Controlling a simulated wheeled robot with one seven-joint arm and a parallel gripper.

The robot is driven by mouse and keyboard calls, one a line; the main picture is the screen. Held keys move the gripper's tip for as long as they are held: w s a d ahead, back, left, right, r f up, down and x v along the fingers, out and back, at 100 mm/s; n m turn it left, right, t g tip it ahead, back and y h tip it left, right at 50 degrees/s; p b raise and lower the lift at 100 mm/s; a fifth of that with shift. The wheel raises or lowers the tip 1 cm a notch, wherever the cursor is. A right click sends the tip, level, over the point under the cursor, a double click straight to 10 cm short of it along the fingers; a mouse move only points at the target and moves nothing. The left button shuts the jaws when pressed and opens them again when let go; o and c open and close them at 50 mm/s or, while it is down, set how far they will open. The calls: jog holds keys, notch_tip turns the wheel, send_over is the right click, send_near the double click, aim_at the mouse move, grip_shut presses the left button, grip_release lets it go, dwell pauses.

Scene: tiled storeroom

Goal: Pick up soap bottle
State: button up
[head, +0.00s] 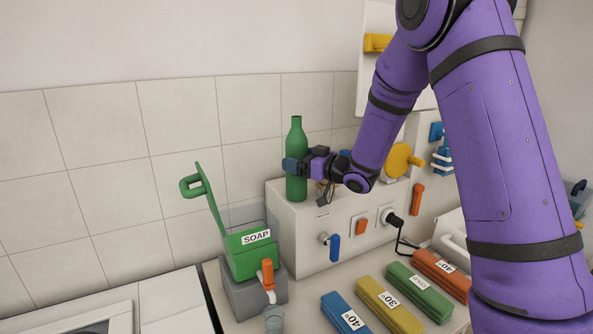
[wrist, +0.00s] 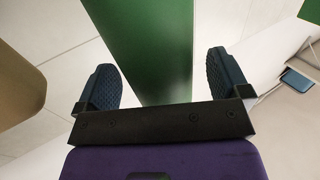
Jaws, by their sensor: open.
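A green bottle (head: 296,160), which fits the soap bottle, stands upright on top of a white box-shaped unit (head: 290,228). My gripper (head: 288,166) is at the bottle's side, about mid-height. In the wrist view the green bottle (wrist: 150,50) lies between the two dark blue finger pads of my gripper (wrist: 165,82). There is a gap on each side of the bottle, so the fingers are open and not pressed on it. A green container labelled SOAP (head: 252,250) with a raised green handle stands to the left.
An orange tap (head: 267,273) is on the soap container's front. Blue, yellow, green and orange-red labelled blocks (head: 390,305) lie on the counter in front. The tiled wall (head: 110,170) is close behind the bottle.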

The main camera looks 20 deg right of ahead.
jog(key=shift+w+a, duration=0.35)
jog(key=shift+w, duration=0.15)
jog(key=shift+c, duration=0.2)
jog(key=c, duration=1.3)
jog(key=shift+r, duration=0.15)
